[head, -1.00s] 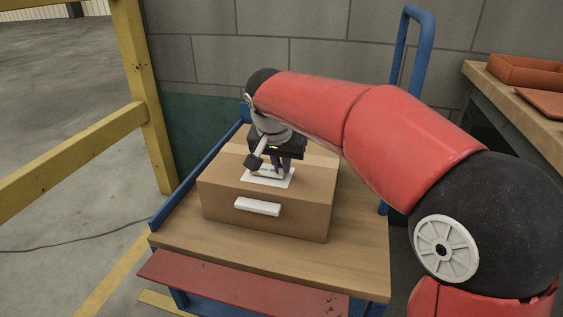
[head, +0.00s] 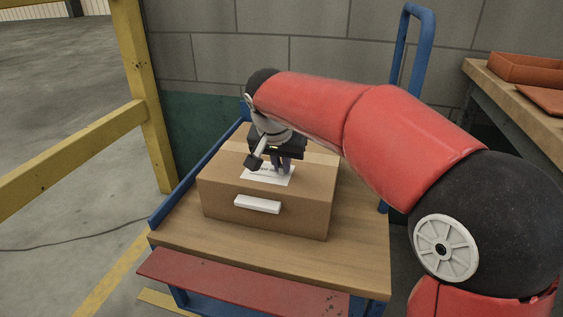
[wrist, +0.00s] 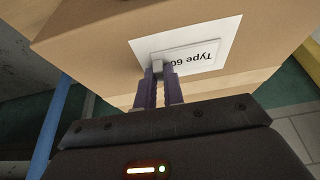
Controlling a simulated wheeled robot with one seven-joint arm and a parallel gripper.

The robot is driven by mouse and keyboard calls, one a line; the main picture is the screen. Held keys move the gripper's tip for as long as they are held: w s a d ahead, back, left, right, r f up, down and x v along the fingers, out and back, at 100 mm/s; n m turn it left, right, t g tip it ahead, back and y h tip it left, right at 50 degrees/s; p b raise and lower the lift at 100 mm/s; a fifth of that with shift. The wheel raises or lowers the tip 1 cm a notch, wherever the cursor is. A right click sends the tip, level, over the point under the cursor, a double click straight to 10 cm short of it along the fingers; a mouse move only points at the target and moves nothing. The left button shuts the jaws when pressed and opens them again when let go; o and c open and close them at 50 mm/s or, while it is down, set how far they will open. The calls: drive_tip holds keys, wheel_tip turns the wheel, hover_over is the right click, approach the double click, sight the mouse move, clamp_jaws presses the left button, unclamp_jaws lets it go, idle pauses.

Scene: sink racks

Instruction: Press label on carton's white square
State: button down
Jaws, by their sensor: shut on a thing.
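The brown carton (head: 265,218) sits on the cart's wooden deck, with a white square (head: 280,183) on its top. My gripper (head: 281,170) points down over that square, shut on the label. In the wrist view the label (wrist: 200,57) is a white plate reading "Type 60", its remaining text hidden by my fingers. It lies over the white square (wrist: 146,46), inside its edges, and looks flat against it. A small grey piece (wrist: 157,68) shows between the fingertips (wrist: 157,74); the exact contact under the label is hidden.
The cart has a blue handle (head: 421,50) at the back right and a red step (head: 240,283) in front. A yellow rail (head: 80,150) stands at left. A wooden bench (head: 500,90) with orange trays stands at right. A white handle strip (head: 257,204) is on the carton's front.

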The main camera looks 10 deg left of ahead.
drive_tip(key=shift+f, duration=0.15)
drive_tip(key=c, duration=1.4)
unclamp_jaws()
drive_tip(key=shift+c, duration=0.2)
drive_tip(key=shift+s, duration=0.1)
drive_tip(key=p+v, duration=0.1)
drive_tip(key=v, duration=0.5)
drive_tip(key=shift+r+p, duration=0.3)
drive_tip(key=shift+r, duration=0.05)
drive_tip(key=s+d+r+n+p, duration=0.1)
drive_tip(key=s+d+r+p, duration=0.15)
drive_tip(key=s+d, duration=0.35)
drive_tip(key=s+d+r+p, duration=0.2)
drive_tip(key=s+d+p, duration=0.15)
drive_tip(key=d, duration=0.45)
drive_tip(key=s+d+f+p, duration=0.1)
drive_tip(key=s+d+f, duration=0.1)
drive_tip(key=s+d, duration=0.2)
drive_tip(key=s+d+f+t+p, duration=0.1)
drive_tip(key=s+d+f+p, duration=0.1)
drive_tip(key=s+d, duration=0.3)
drive_tip(key=s+f, duration=0.1)
drive_tip(key=s, duration=0.3)
drive_tip(key=shift+s+n+y, duration=0.3)
